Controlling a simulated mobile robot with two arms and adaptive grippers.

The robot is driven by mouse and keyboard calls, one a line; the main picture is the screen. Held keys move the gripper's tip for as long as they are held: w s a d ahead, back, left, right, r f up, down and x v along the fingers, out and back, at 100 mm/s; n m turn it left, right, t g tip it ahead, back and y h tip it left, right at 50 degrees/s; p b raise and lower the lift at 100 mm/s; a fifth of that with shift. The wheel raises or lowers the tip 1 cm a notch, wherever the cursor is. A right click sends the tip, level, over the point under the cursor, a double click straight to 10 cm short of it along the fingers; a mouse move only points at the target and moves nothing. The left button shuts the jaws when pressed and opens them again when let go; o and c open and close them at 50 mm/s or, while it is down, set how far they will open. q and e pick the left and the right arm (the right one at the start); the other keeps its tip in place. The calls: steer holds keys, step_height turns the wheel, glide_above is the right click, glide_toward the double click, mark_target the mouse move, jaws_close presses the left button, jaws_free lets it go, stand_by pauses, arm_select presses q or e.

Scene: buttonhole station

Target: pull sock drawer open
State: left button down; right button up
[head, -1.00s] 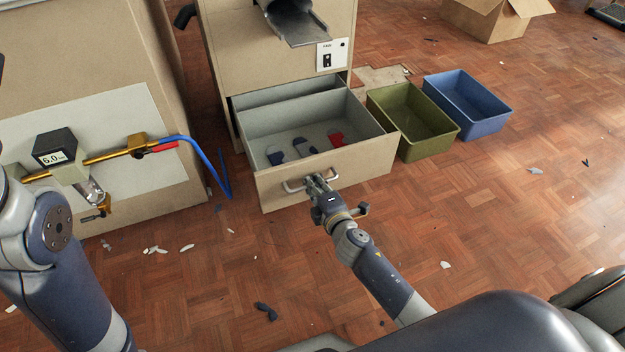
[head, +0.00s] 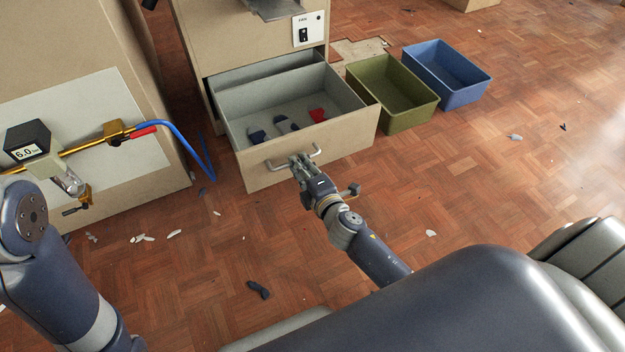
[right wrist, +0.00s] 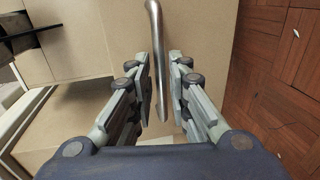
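The sock drawer (head: 318,142) stands well pulled out of the beige cabinet (head: 252,38). Several dark and red socks (head: 318,115) lie on its pale floor. Its metal bar handle (head: 277,166) is on the drawer front and also shows in the right wrist view (right wrist: 155,30). My right gripper (head: 299,164) is at the handle. In the right wrist view, its fingers (right wrist: 161,60) are apart, one on each side of the bar, with a thin gap on both sides.
A green bin (head: 410,122) stands right of the drawer, with a blue bin (head: 467,97) beside it. A beige station with a gauge (head: 32,140) and a blue hose (head: 185,139) is at left. Small scraps lie on the otherwise clear parquet (head: 500,190).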

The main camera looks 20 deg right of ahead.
steer(key=v, duration=0.9)
